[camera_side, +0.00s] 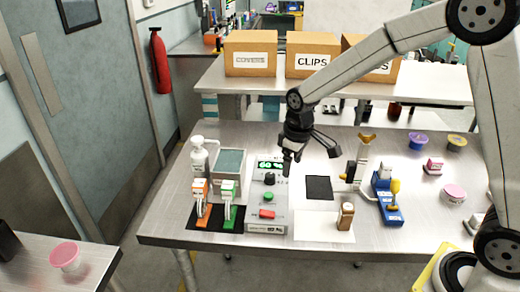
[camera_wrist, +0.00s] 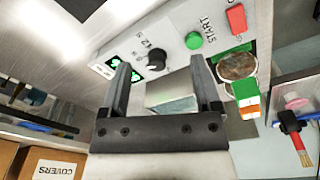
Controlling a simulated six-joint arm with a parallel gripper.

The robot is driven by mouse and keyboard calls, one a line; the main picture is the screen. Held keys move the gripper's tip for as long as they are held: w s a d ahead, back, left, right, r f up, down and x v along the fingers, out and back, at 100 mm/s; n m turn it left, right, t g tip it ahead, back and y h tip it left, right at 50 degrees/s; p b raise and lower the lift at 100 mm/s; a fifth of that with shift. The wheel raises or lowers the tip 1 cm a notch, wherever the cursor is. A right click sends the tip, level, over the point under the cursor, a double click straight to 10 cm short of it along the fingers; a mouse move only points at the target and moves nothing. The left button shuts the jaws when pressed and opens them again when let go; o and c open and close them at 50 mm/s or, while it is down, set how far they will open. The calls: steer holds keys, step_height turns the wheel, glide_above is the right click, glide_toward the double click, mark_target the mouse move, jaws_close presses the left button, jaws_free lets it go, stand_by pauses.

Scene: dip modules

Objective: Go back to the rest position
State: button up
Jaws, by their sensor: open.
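My gripper (camera_side: 290,158) is open and empty. In the side view it hangs above the table, just over the upper right of the control box. In the wrist view its two fingers (camera_wrist: 162,85) stand apart with nothing between them. The control box (camera_side: 267,203) has a green display, a black knob (camera_side: 269,179), a green button (camera_side: 268,197) and a red switch (camera_side: 267,213). In the wrist view the green START button (camera_wrist: 194,40) and the red switch (camera_wrist: 236,19) show beyond the fingers.
Left of the box stand a grey-topped bath (camera_side: 230,162), a white bottle (camera_side: 199,157) and orange and green modules (camera_side: 201,196). To the right are a black pad (camera_side: 319,187), a brown-and-white bottle (camera_side: 345,216) and a blue fixture (camera_side: 386,200). Cardboard boxes (camera_side: 251,54) stand behind.

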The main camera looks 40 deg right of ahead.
steer(key=s+d+f+m+t, duration=0.1)
steer(key=s+f+m, duration=0.1)
steer(key=s, duration=1.3)
steer(key=shift+s+m+t, duration=0.25)
steer(key=shift+m+t, duration=0.05)
steer(key=shift+m, duration=0.6)
